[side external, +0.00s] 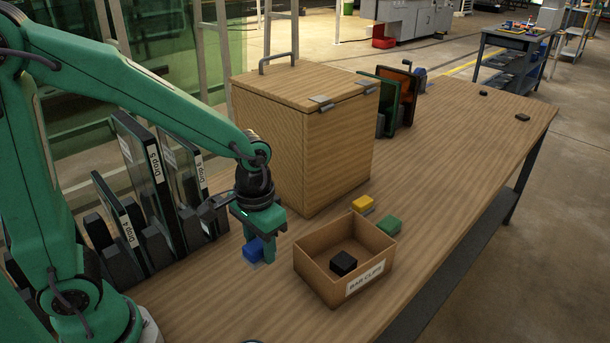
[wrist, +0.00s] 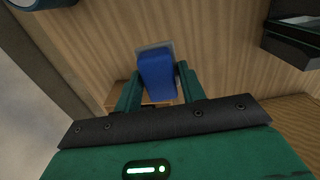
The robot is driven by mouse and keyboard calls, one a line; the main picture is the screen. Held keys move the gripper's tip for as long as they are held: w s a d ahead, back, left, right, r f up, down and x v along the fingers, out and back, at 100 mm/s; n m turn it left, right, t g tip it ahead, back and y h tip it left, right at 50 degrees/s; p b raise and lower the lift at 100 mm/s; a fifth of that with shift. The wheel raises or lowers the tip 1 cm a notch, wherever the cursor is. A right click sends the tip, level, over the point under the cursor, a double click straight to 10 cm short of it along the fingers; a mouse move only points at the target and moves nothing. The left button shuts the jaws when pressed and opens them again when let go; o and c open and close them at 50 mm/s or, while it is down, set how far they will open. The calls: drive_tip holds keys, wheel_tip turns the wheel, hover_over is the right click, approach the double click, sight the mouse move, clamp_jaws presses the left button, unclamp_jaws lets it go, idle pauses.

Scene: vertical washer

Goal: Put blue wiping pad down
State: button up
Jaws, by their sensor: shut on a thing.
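The blue wiping pad (side external: 251,251) is between the fingers of my gripper (side external: 261,246), left of the open cardboard box. My gripper is shut on it and points straight down. The pad is at or just above the wooden tabletop; I cannot tell if it touches. In the wrist view the blue pad (wrist: 156,72) sits between the two green fingers of my gripper (wrist: 158,88), with a pale grey layer showing at its far edge.
The open box (side external: 313,281) labelled for clips holds a black block (side external: 343,263). A yellow pad (side external: 362,204) and a green pad (side external: 389,225) lie behind it. A lidded wooden box (side external: 300,140) stands behind my gripper. Upright labelled panels (side external: 143,175) stand left.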

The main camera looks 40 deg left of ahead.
drive_tip(key=shift+s+d, duration=0.1)
drive_tip(key=shift+s, duration=0.05)
drive_tip(key=w+a+f, duration=0.1)
drive_tip(key=a+f, duration=0.1)
drive_tip(key=a, duration=0.1)
drive_tip(key=w+a+f, duration=0.2)
drive_tip(key=a, duration=0.2)
drive_tip(key=w+a+f, duration=0.2)
drive_tip(key=a+f, duration=0.1)
drive_tip(key=shift+w+a, duration=0.1)
drive_tip(key=shift+a, duration=0.15)
drive_tip(key=shift+f, duration=2)
drive_tip(key=shift+f, duration=0.15)
drive_tip(key=o, duration=1)
drive_tip(key=shift+c, duration=0.2)
